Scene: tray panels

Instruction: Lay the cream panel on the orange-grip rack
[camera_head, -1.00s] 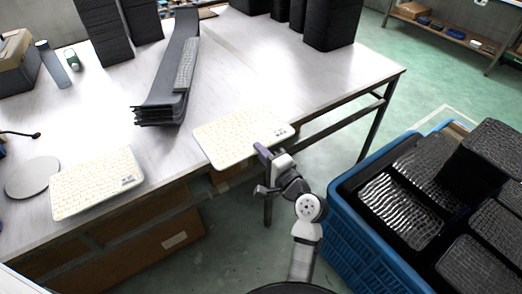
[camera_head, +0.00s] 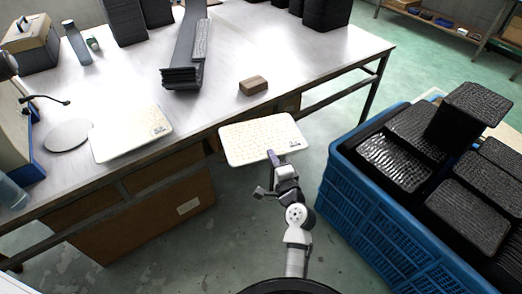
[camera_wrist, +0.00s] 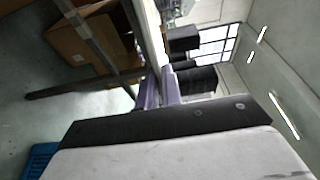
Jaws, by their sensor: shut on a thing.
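A cream panel (camera_head: 262,138) with a textured face and a small dark label is held by its near edge, off the table's front edge. My gripper (camera_head: 274,158) is shut on it. In the wrist view the purple fingers (camera_wrist: 158,91) close on the panel, which shows nearly edge-on as a pale strip (camera_wrist: 149,35). A second, similar cream panel (camera_head: 130,132) lies at the table's front left edge. I cannot make out a rack with orange grips in any view.
The white table (camera_head: 325,58) carries a brown block (camera_head: 253,86), a dark curved stack (camera_head: 183,75), a grey disc (camera_head: 68,135) and black stacks at the back. A blue crate (camera_head: 345,190) of black textured trays stands right. Floor is clear between table and crate.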

